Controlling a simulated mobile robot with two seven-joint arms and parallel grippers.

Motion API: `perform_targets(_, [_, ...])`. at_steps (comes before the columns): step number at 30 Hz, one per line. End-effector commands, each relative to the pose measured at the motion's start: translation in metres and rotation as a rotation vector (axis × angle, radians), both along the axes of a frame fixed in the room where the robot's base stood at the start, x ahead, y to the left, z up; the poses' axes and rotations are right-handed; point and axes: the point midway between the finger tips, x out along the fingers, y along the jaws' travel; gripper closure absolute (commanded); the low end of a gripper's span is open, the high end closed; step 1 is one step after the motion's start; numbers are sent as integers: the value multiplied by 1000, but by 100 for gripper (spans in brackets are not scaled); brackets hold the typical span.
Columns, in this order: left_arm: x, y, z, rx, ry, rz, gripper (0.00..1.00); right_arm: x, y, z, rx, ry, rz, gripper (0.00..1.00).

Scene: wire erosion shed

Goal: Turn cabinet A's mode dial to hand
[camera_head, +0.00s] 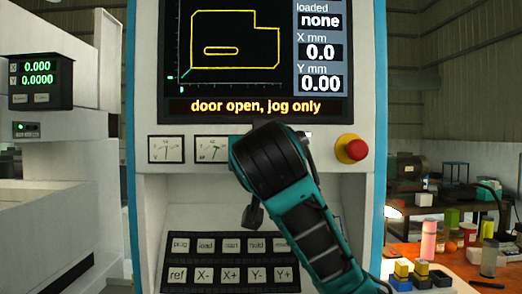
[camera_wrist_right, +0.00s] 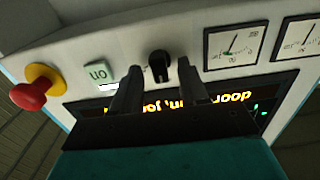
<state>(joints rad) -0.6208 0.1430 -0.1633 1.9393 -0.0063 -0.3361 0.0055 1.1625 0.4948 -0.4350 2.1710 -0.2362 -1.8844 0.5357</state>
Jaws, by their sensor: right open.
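The cabinet (camera_head: 380,60) has a screen reading "door open, jog only" and a control panel below it. A small black dial (camera_wrist_right: 159,67) sits on the panel between the green "on" button and the gauges, seen upside down in the right wrist view. My right gripper (camera_wrist_right: 157,78) is open, its two fingers on either side of the dial in that view. I cannot tell if they touch it. In the head view my right wrist covers the dial and the fingers. The dial's labels are not readable. My left gripper is not in view.
A red mushroom button on a yellow base (camera_head: 352,149) is right of my wrist. Two gauges (camera_head: 166,149) are to the left. The green on button (camera_wrist_right: 101,73) is near the dial. A keypad (camera_head: 230,262) lies below. An orange bench (camera_head: 440,262) with several items stands right.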

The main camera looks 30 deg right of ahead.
Motion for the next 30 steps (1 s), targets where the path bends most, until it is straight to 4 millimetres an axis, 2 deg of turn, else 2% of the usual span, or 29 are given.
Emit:
perform_targets(4, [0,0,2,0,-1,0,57,7,-5,0,0,0,-1,56])
perform_targets(12, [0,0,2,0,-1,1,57,8,-5,0,-1,-1,0,56])
perform_targets(26, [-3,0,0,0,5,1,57,8,-5,0,-1,-1,0,100])
perform_targets(30, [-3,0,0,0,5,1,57,8,-5,0,2,-2,0,100])
